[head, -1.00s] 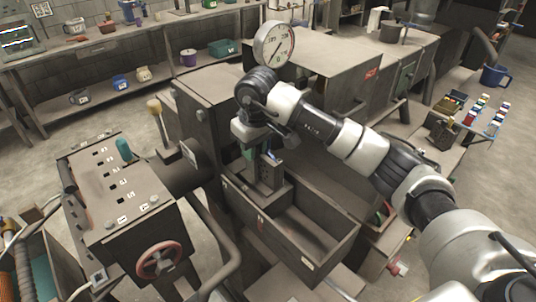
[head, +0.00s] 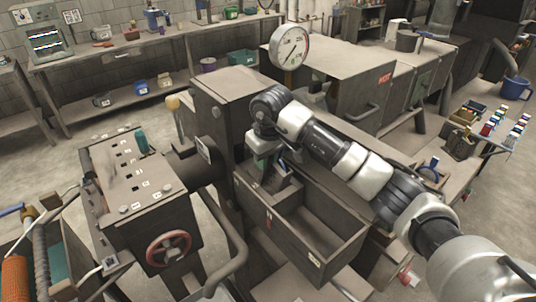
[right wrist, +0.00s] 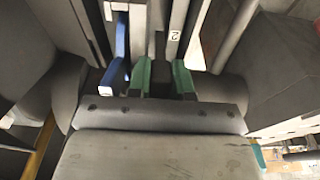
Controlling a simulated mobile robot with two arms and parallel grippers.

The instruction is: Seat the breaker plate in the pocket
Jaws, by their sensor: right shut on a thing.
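My right gripper (head: 264,162) reaches down beside the tall dark machine block, over the back left end of an open tray (head: 322,226). In the right wrist view, the green fingers of my right gripper (right wrist: 161,78) are shut on a narrow dark piece (right wrist: 160,70). I cannot tell for sure that this piece is the breaker plate. A blue upright bar (right wrist: 120,55) stands just left of the fingers. A dark upright block (head: 282,184) is just below and right of the gripper. The pocket cannot be made out. My left gripper is out of view.
A machine box with a red handwheel (head: 168,248) stands at the left. A round gauge (head: 290,47) rises behind my right arm. Shelves (head: 150,45) with pots line the wall. The tray's front part is empty.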

